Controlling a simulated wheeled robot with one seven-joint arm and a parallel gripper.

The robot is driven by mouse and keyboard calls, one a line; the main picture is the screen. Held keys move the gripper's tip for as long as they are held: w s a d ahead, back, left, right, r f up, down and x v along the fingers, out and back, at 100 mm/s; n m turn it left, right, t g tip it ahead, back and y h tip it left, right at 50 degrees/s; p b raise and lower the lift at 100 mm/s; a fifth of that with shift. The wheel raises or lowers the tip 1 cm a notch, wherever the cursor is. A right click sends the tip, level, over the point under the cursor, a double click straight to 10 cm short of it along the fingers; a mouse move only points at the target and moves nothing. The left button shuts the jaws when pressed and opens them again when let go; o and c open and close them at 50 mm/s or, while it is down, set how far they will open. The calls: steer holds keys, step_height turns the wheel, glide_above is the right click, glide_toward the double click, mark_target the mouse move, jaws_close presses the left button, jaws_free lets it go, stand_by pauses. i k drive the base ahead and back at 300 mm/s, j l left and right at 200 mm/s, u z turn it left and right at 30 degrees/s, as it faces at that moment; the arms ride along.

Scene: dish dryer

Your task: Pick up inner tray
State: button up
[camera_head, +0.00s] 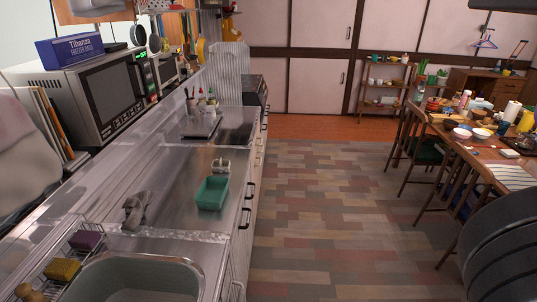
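A green rectangular tray (212,193) lies on the steel counter, near its front edge and beyond the sink. It has raised walls and looks empty. It is the only clear tray shape here, but I cannot tell for sure that it is the inner tray. A small pale wire or metal item (221,166) stands just behind it, apart from it. My gripper is not in view.
The sink (135,278) and a wire rack with sponges (75,258) are nearer. A microwave (98,92) stands at left. The tiled floor (325,210) is open between the counter and the cluttered table (488,148).

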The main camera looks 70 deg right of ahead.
mark_target(221, 165)
steer(key=z, duration=1.1)
steer(key=i+l, duration=0.9)
steer(key=l, duration=0.25)
steer(key=i+l, duration=0.45)
steer(key=i+l+u, duration=0.1)
steer(key=i+l, duration=0.35)
steer(key=l, duration=0.2)
